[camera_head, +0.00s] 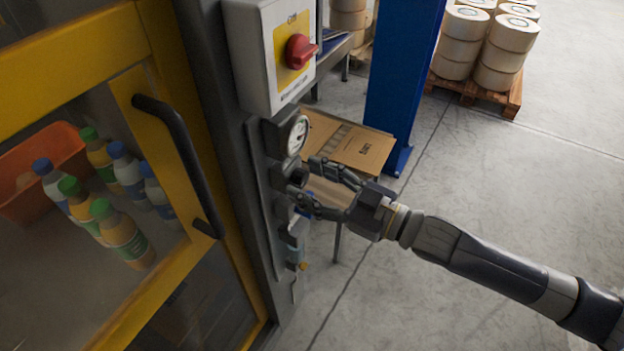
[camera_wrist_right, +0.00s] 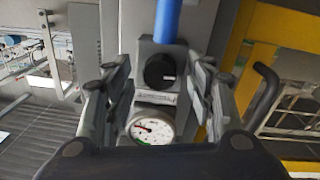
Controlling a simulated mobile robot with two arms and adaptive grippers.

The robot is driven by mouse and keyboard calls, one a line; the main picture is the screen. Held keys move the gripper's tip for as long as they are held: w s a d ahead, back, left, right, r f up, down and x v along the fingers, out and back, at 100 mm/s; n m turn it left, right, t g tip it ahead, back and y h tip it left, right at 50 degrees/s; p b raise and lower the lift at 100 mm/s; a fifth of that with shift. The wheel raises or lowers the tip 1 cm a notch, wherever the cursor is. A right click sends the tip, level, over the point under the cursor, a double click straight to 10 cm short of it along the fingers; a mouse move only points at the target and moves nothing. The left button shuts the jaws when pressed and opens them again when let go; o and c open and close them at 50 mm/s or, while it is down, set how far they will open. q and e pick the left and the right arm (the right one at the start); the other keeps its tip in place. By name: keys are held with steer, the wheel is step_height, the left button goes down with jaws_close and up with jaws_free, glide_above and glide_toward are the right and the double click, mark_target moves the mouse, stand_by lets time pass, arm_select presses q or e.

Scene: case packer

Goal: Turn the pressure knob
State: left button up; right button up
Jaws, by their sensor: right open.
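The pressure knob (camera_head: 299,177) is a small black knob on a grey block below the round pressure gauge (camera_head: 298,135), on the machine's grey post. My right gripper (camera_head: 304,184) is open, its fingers pointing at the knob in the head view. In the right wrist view the black knob (camera_wrist_right: 160,70) sits between the two spread fingers of my right gripper (camera_wrist_right: 160,95), with the white gauge dial (camera_wrist_right: 152,127) below it. I cannot tell whether the fingers touch the knob. My left gripper is not in view.
A red rotary switch (camera_head: 299,51) on a grey box (camera_head: 262,90) is above the gauge. The yellow-framed door with a black handle (camera_head: 183,150) stands at left, with several bottles behind it. A blue column (camera_head: 400,80) and cardboard (camera_head: 345,142) are behind.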

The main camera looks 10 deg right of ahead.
steer(key=c, duration=1.1)
steer(key=shift+n, duration=0.7)
steer(key=o, duration=1.1)
steer(key=v, duration=1.2)
steer(key=shift+a, duration=0.1)
